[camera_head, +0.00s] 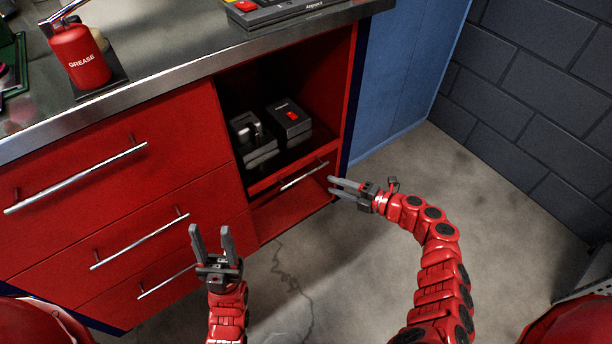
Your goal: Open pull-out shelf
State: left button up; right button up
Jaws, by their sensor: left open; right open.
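A red bench cabinet has an open bay on its right side. A red shelf front (265,184) runs along the bottom of this bay, with a silver bar handle (304,175) on or just below it. The shelf appears pushed in, about level with the cabinet face. My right gripper (332,187) is open and empty, a little to the right of the handle's right end, its fingers pointing left; I see no contact. My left gripper (210,236) is open and empty in front of the lower drawers, fingers pointing up in the picture.
Two black boxy items, a left one (250,140) and one with a red patch (289,121), sit in the bay. Drawers with bar handles (80,178) are at left. The floor (480,210) at right is clear.

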aim_at(305, 174)
jog(key=b+x, duration=0.2)
jog(key=x, duration=0.9)
jog(key=shift+d, duration=0.1)
grip_shut()
dwell(1.0)
